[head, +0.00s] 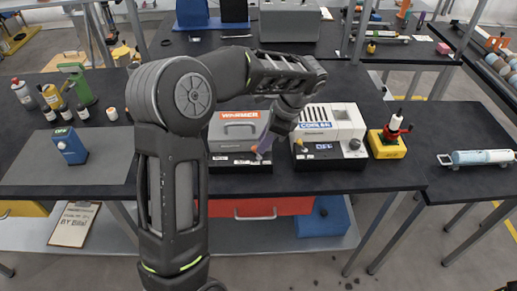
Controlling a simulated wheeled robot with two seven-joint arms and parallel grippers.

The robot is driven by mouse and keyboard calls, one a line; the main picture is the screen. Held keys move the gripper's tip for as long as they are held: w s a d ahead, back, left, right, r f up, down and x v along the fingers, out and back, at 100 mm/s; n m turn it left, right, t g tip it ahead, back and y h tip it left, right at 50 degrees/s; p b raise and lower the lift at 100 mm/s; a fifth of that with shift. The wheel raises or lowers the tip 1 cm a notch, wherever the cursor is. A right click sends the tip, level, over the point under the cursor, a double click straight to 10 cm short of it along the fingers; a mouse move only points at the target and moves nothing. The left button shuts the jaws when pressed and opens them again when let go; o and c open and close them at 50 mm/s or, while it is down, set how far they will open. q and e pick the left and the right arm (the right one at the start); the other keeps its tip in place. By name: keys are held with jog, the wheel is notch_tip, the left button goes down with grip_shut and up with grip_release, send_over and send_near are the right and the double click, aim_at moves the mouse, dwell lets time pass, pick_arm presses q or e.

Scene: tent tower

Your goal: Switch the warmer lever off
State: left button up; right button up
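The warmer (238,131) is a grey box with an orange WARMER label and a handle, on a dark base on the table. My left arm reaches up from the bottom and bends over to the right. My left gripper (264,149) points down at the right front of the warmer, close to its base. Its fingers are small and dark here, so I cannot tell whether they are open or touching anything. The warmer's lever does not show clearly; the gripper and wrist cover that corner. My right gripper is not in view.
The white cooler (329,124) with a dark control base stands just right of the warmer. A yellow block with a red device (387,145) is beyond it. A blue box (70,145) and several bottles stand at left. A red drawer (262,207) is below the table.

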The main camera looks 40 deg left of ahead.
pick_arm(q)
jog(key=shift+p+x, duration=0.3)
jog(key=shift+x, duration=1.9)
jog(key=shift+c, duration=0.4)
grip_shut()
